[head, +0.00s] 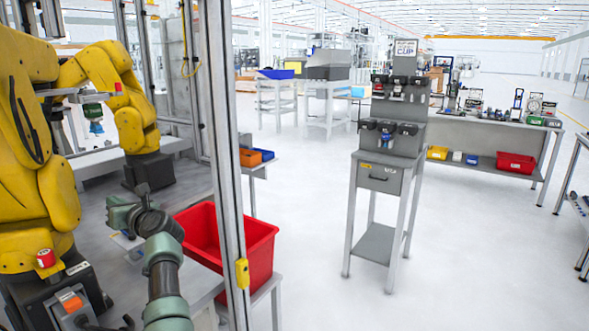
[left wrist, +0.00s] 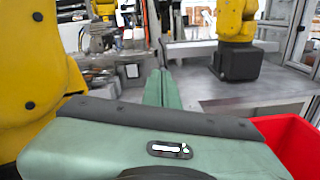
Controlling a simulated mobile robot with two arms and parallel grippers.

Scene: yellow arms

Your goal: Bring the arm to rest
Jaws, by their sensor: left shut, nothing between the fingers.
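My left arm (head: 165,285) comes up from the bottom left of the head view, grey-green with dark joints. My left gripper (head: 143,191) is at its end, beside the red bin and above the grey floor of the cell. In the left wrist view, the two green fingers of the gripper (left wrist: 162,90) lie together, shut, with nothing held. They point toward the black base of a yellow robot. My right arm and gripper are in neither view.
A large yellow robot (head: 40,190) stands close at left, another yellow robot (head: 125,105) behind. A red bin (head: 255,245) is just right of my arm. A metal post (head: 222,150) rises there. A grey tool stand (head: 385,178) stands on open white floor.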

